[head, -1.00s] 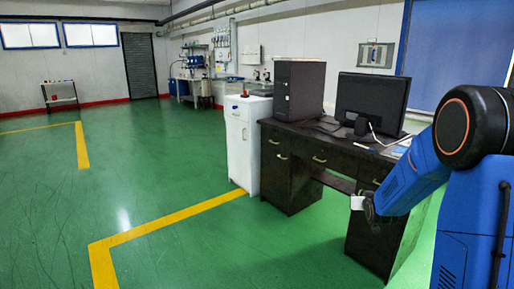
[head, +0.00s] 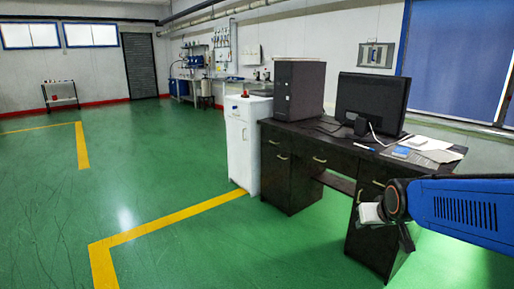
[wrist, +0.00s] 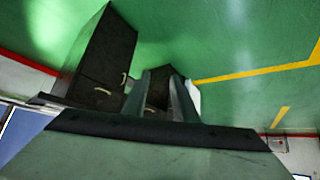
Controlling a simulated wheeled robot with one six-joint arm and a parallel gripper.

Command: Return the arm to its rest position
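My blue arm reaches in from the right edge of the head view, roughly level. My gripper (head: 378,214) is at its left end, in front of the dark desk (head: 292,150) and below the desktop; a pale block-like part shows there. In the wrist view, the two grey fingers of my gripper (wrist: 160,76) stand apart, with the desk's drawer front seen through the gap. I see nothing held between them.
The desk bears a computer tower (head: 299,90), a monitor (head: 372,103) and papers (head: 428,144). A white cabinet (head: 243,150) stands left of it. Green floor (head: 180,160) with yellow lines (head: 165,228) lies open on the left.

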